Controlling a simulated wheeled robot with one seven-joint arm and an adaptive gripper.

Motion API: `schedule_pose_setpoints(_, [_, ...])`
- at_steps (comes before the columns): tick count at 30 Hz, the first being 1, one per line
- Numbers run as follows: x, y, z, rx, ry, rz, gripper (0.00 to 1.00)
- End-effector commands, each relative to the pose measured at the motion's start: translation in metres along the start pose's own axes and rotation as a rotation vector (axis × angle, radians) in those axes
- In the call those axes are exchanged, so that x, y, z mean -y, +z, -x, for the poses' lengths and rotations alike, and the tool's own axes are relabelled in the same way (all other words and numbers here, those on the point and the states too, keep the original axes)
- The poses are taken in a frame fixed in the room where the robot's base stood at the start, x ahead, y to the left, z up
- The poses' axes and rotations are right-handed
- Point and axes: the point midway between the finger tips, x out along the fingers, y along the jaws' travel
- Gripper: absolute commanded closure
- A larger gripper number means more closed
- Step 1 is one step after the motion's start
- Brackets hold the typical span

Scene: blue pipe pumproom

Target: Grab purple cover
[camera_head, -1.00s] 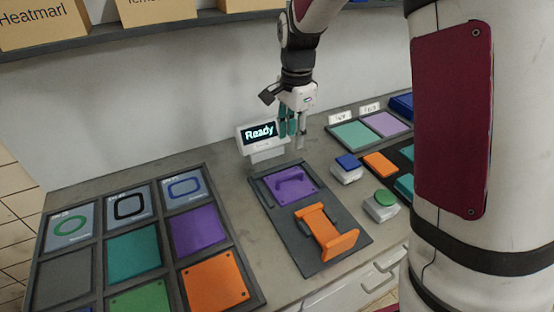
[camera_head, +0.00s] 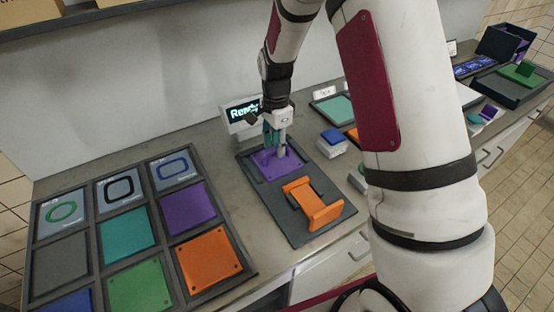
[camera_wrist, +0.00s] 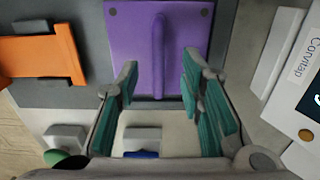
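A purple cover (camera_head: 264,166) with a raised handle lies flat on the dark grey base plate (camera_head: 300,234) on the counter. It also fills the top middle of the wrist view (camera_wrist: 131,45), where its handle (camera_wrist: 159,50) runs down the picture between the lines of my two fingers. My gripper (camera_head: 276,150) is just over the cover in the head view and hides part of its handle. In the wrist view my gripper (camera_wrist: 161,75) is open, with a teal-padded finger on either side and nothing held. I cannot tell whether the fingertips touch the cover.
An orange bracket (camera_head: 312,202) stands on the same base plate. The screen (camera_head: 240,113) stands behind. A tray with coloured panels (camera_head: 127,236) lies to the left. A white box with a blue top (camera_head: 332,138) is to the right. A shelf (camera_head: 90,18) runs above.

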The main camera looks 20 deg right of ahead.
Motion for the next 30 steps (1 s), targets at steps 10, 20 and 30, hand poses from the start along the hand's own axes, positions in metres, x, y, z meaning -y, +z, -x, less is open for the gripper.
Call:
schedule_pose_setpoints(10, [-0.002,0.000,-0.034,0.000,0.000,0.000,0.65])
schedule_pose_setpoints(20, [-0.002,0.000,-0.033,0.000,0.000,0.000,0.99])
schedule_pose_setpoints(30, [-0.001,-0.001,-0.033,0.000,-0.001,0.000,1.00])
